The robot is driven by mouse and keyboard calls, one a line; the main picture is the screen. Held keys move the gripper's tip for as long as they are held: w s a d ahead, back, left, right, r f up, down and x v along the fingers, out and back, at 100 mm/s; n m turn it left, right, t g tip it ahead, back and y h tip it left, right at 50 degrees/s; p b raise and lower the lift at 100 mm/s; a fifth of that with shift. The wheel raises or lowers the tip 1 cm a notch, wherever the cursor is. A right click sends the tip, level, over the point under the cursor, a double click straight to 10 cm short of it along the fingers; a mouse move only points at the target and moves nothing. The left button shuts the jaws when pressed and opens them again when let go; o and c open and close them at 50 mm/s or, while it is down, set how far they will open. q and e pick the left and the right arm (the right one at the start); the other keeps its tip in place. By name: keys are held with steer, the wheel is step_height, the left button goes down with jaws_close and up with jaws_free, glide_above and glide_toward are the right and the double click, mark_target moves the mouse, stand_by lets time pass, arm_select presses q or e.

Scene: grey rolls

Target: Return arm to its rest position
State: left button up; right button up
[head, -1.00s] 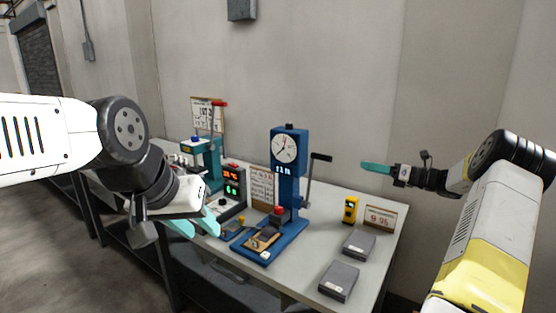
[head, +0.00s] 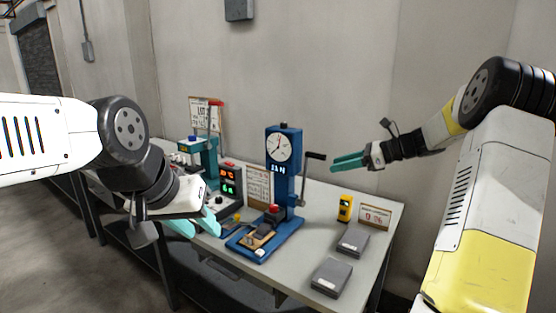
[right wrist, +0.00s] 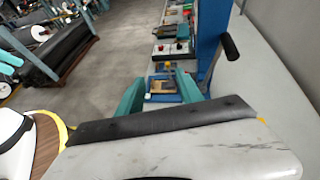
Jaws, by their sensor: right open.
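My right arm reaches in from the right in the head view, with its teal-fingered gripper (head: 348,162) in the air above the right part of the table, to the right of the blue press. In the right wrist view its two fingers (right wrist: 158,92) stand apart with nothing between them. My left gripper (head: 192,226) hangs at the left front of the table, beside the blue press base. Its teal fingers look apart, and I see nothing held between them.
The blue dial press (head: 284,185) with its black lever stands on the grey table (head: 318,207). Two grey boxes (head: 331,278), a yellow device (head: 345,208) and a small sign (head: 375,216) are at the right. A teal press (head: 201,158) stands further left.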

steer(key=s+a+r+n+g+h, duration=0.1)
steer(key=s+a+r+n+h, duration=0.2)
steer(key=s+n, duration=0.45)
steer(key=s+a+n+g+h, duration=0.1)
steer(key=s+a+n+h, duration=0.25)
steer(key=s, duration=0.75)
steer(key=s+d+f+n+t+h, duration=0.1)
steer(key=s+n+t+h, duration=0.2)
steer(key=s+n, duration=0.8)
steer(key=s, duration=0.4)
steer(key=shift+d+f+n, duration=0.35)
steer(key=shift+f+n, duration=0.05)
steer(key=shift+o, duration=0.5)
steer(key=shift+h, duration=0.25)
